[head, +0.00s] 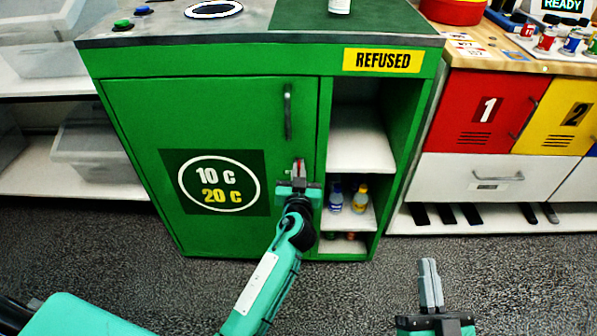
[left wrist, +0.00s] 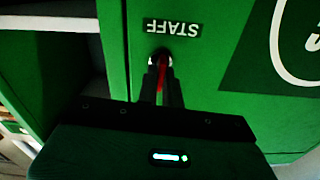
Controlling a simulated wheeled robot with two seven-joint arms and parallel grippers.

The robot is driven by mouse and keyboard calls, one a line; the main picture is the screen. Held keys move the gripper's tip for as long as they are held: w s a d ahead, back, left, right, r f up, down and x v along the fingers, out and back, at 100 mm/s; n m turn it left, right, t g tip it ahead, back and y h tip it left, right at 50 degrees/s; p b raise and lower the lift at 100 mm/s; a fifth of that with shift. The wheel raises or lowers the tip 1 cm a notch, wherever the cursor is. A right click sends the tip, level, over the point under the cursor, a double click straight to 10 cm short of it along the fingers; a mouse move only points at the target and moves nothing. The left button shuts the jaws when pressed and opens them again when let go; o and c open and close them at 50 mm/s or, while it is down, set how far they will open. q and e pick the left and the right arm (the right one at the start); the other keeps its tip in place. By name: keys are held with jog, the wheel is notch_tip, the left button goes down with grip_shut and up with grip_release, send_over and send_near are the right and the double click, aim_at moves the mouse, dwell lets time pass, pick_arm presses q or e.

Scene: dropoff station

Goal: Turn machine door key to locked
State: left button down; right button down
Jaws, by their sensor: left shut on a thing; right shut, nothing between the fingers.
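The green machine door (head: 225,120) is closed, with a dark vertical handle (head: 288,112) near its right edge. My left gripper (head: 299,172) is at the door's right side, below the handle. In the left wrist view my left gripper (left wrist: 163,80) is shut on a red key (left wrist: 162,74) in a silver lock (left wrist: 159,56), beside a STAFF label (left wrist: 172,28) that appears upside down. The fingers hide part of the key, and I cannot read its lock position. My right gripper (head: 430,283) is shut and empty, over the floor at the lower right.
An open shelf column (head: 357,140) right of the door holds a blue-labelled bottle (head: 335,197) and a yellow bottle (head: 360,198) under a REFUSED sign (head: 383,60). Red (head: 484,108) and yellow (head: 560,115) lockers stand further right. The grey floor in front is clear.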

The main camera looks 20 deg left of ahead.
pick_arm(q)
jog(key=m, duration=0.3)
jog(key=shift+d+m, duration=0.1)
jog(key=shift+m, duration=0.9)
jog(key=shift+d+f+m+p, duration=0.1)
jog(key=shift+m+p, duration=0.95)
jog(key=shift+m, duration=1.95)
jog(key=shift+f+m+p, duration=0.1)
jog(key=shift+m+p, duration=0.9)
jog(key=shift+m, duration=2)
pick_arm(e)
jog(key=s+a+f+g, duration=0.1)
jog(key=s+f+g, duration=0.1)
jog(key=f+g, duration=0.2)
jog(key=s+f+g+h, duration=0.1)
jog(key=s+f+g, duration=0.1)
jog(key=f+g, duration=0.3)
jog(key=shift+s+a+f+n+g+h, duration=0.25)
jog(key=shift+a+f+n+g+h, duration=0.1)
jog(key=shift+f, duration=1.75)
pick_arm(q)
jog(key=c, duration=1.6)
grip_release()
jog(key=shift+o, duration=0.2)
pick_arm(e)
jog(key=shift+d, duration=0.1)
